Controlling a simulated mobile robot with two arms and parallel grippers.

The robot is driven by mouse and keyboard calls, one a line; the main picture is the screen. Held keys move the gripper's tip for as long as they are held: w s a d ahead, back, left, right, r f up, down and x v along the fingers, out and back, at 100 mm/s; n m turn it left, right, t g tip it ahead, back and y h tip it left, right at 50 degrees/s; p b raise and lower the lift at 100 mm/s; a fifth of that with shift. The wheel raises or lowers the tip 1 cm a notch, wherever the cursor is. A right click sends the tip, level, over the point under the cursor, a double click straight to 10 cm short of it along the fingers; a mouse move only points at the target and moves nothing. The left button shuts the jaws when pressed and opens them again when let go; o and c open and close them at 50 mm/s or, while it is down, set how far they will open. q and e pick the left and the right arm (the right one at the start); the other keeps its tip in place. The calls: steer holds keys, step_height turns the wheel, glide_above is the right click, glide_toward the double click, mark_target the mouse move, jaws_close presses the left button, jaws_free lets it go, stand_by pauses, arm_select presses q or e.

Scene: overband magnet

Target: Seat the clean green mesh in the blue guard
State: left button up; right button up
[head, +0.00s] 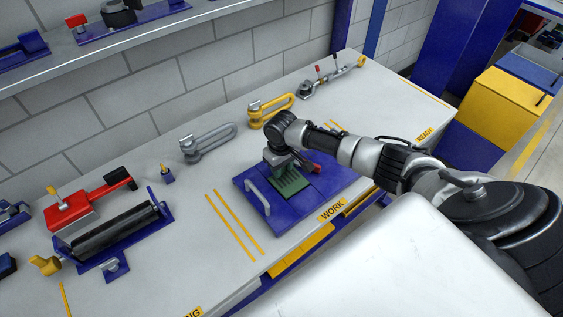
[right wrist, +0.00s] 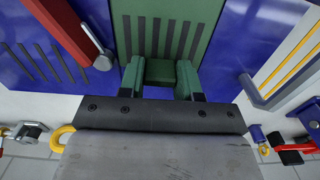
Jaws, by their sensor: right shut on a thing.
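The blue guard (head: 258,222) lies flat on the bench at the WORK label, with a grey handle on its left side. The slotted green mesh (head: 289,186) shows at its middle, under my right gripper (head: 279,160). In the right wrist view the mesh (right wrist: 160,36) lies over or in the blue guard (right wrist: 225,50), its slots visible. My right gripper (right wrist: 160,78) is shut on a green block at the mesh's near edge. Whether the mesh is fully down in the guard I cannot tell. My left gripper is not in view.
A grey shackle (head: 205,142) and a yellow shackle (head: 270,110) lie behind the guard. A black roller in a blue frame (head: 112,236) and a red tool (head: 80,205) are at left. Bench between is clear.

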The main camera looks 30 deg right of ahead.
steer(key=shift+f, duration=0.4)
steer(key=o, duration=1)
steer(key=shift+r, duration=0.1)
step_height(320, 180, up, 11)
steer(key=shift+f+b, duration=0.1)
steer(key=shift+b, duration=0.3)
steer(key=shift+f, duration=0.1)
